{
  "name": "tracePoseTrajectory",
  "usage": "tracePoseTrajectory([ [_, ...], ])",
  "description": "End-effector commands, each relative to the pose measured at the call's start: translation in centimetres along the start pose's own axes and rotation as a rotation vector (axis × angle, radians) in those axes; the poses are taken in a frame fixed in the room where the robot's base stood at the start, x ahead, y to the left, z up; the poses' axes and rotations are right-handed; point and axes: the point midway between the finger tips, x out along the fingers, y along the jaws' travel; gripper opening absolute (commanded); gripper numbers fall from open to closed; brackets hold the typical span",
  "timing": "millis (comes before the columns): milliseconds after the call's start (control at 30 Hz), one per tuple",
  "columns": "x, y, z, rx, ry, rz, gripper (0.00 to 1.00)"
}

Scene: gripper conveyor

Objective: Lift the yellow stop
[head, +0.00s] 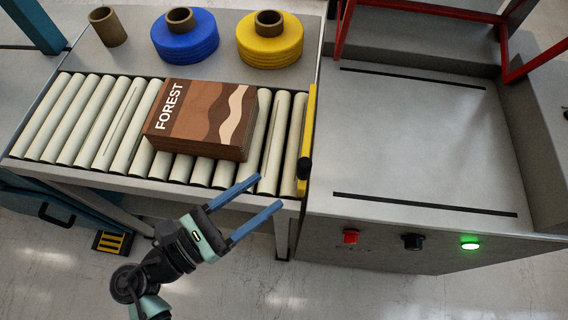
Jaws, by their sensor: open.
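The yellow stop (309,120) is a narrow upright bar across the right end of the roller conveyor, with a black knob (305,168) near its front end. My gripper (271,192) is open, with two blue fingers pointing up and right. It is empty and shows in front of the conveyor's front edge, left of and nearer than the knob. The fingers appear apart from the stop. A brown box (200,118) marked FOREST lies on the rollers left of the stop, with a gap of bare rollers between them.
The roller conveyor (60,120) runs left of the stop. Behind it stand a blue roll (185,45), a yellow roll (270,48) and a brown tube (107,27). Right of the stop is a clear grey machine bed (420,130) with a red frame (420,10). Its front has a red button (350,237), a black knob and a lit green button (470,244).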

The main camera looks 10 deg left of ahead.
Motion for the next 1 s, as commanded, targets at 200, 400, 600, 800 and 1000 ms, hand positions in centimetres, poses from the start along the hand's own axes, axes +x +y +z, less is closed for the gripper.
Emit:
tracePoseTrajectory([
  [200, 1.8, -0.3, -0.2, 0.003, -0.003, -0.022, 0.62],
  [400, 5.8, -0.4, -0.2, 0.003, -0.003, -0.021, 0.62],
  [600, 9.8, -0.4, -0.1, 0.003, -0.003, -0.02, 0.62],
  [800, 12.3, -0.3, -0.1, 0.002, -0.003, -0.017, 0.62],
  [1000, 13.1, -0.3, -0.2, 0.002, -0.002, -0.015, 0.62],
])
